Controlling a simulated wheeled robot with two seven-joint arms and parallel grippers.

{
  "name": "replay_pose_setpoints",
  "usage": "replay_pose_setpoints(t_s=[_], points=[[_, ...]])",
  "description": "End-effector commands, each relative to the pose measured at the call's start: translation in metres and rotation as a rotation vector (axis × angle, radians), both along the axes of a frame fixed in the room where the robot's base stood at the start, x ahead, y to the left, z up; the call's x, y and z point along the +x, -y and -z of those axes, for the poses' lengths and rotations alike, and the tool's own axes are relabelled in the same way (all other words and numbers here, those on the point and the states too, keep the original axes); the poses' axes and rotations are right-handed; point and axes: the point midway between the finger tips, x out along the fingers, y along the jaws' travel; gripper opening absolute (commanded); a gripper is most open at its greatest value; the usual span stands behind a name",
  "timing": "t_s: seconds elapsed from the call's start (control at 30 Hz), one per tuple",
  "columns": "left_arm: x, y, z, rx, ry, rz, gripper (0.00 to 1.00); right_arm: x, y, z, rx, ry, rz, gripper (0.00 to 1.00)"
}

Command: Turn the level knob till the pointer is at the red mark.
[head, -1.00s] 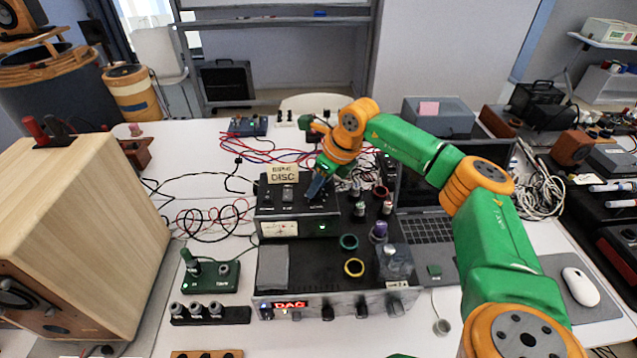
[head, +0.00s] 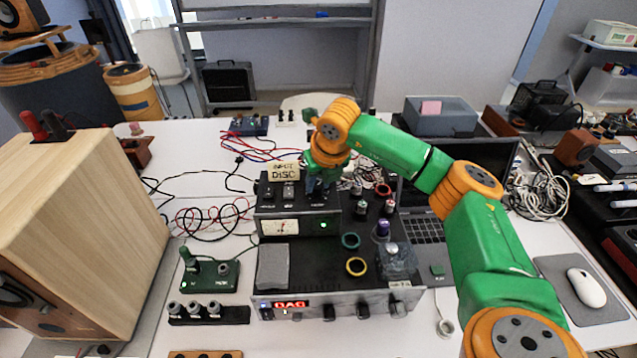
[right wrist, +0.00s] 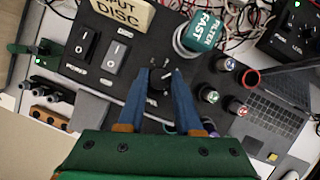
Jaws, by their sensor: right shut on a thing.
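The level knob (right wrist: 160,78) is a small dark knob on the top panel of a black box (head: 272,211). It shows between my blue fingertips in the right wrist view; in the head view my gripper hides it. My right gripper (head: 318,194) comes down on the right part of the panel and is shut on the knob; its fingertips also show in the right wrist view (right wrist: 162,76). A pale meter (head: 281,227) is on the box's front, beside a green light. Its pointer and red mark are too small to read. My left gripper is out of view.
Two rocker switches (right wrist: 102,52) and an "INPUT DISC" card (head: 285,172) are left of the gripper. A larger unit with a red display (head: 291,304) lies in front. A wooden speaker (head: 82,215) is far left.

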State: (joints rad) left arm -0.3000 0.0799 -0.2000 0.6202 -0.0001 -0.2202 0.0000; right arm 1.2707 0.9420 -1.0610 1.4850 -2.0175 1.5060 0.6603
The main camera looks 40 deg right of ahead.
Motion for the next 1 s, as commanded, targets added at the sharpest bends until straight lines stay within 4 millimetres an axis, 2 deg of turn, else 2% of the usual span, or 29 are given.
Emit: replay_pose_setpoints(t_s=[0.43,0.47,0.53,0.57,0.87,1.0], points=[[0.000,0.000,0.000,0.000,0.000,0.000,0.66,0.001,0.000,-0.002,0.000,0.004,0.007,0.00],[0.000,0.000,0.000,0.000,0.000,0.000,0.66,0.001,0.000,-0.002,0.000,0.004,0.007,0.42],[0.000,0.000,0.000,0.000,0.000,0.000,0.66,0.001,0.000,-0.001,0.000,0.003,0.007,0.61],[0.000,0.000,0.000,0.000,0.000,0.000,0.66,0.001,0.000,-0.001,0.000,0.003,0.007,0.64],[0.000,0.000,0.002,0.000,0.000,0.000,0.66,-0.001,0.000,-0.003,0.000,0.002,0.006,0.64],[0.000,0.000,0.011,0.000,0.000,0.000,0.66,-0.010,-0.003,-0.026,0.000,0.007,0.005,0.64]])
